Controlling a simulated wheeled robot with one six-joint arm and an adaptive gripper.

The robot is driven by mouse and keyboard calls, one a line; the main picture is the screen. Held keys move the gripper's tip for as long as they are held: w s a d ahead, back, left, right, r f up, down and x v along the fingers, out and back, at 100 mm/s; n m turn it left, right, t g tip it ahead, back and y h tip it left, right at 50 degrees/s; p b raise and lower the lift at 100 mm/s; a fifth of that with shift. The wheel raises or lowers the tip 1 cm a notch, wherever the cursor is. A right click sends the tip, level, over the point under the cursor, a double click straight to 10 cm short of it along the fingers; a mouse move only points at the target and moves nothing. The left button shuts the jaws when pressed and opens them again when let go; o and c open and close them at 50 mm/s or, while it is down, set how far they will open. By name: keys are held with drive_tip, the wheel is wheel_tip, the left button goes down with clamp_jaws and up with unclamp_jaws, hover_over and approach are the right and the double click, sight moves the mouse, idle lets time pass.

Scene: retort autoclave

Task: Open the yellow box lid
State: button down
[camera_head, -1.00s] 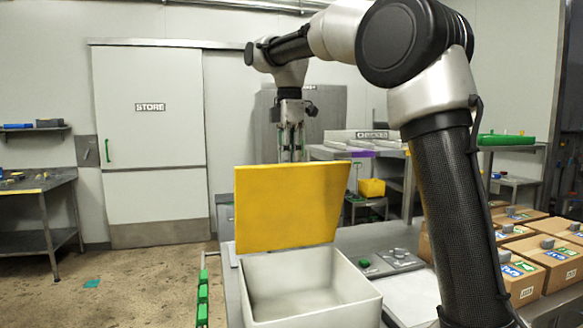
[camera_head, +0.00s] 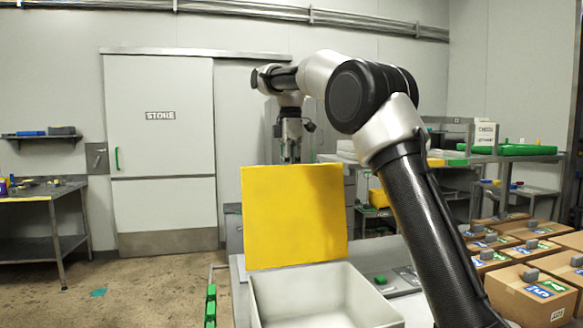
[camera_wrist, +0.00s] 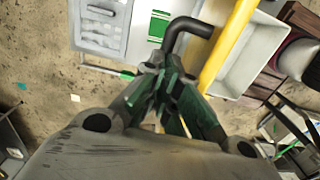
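The yellow lid (camera_head: 295,215) stands roughly upright at the back edge of the white box (camera_head: 325,290), whose inside is open to view and looks empty. In the wrist view the lid shows nearly edge-on as a yellow strip (camera_wrist: 228,45), with the box (camera_wrist: 252,58) to its right. A dark bent handle (camera_wrist: 186,30) sticks out from the lid's far side. My gripper (camera_wrist: 170,72) has its green-padded fingers drawn together at the handle's end and looks shut on it. In the head view my gripper (camera_head: 291,152) is behind the lid, its fingertips partly hidden.
Cartons (camera_head: 535,290) with labels stand on the right. A steel side table (camera_head: 45,225) and a store door (camera_head: 160,150) are at the left, with bare floor between. Shelves (camera_head: 490,158) with green trays stand at the back right.

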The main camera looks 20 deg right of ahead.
drive_tip(key=shift+s+f+g, duration=0.1)
drive_tip(key=shift+f+g, duration=0.3)
drive_tip(key=shift+f, duration=0.85)
drive_tip(key=c, duration=1.5)
unclamp_jaws()
drive_tip(key=shift+t, duration=0.3)
drive_tip(key=r, duration=0.8)
drive_tip(key=shift+w+r, duration=0.1)
drive_tip(key=shift+w, duration=0.2)
drive_tip(key=shift+s+r, duration=0.1)
drive_tip(key=shift+r, duration=0.7)
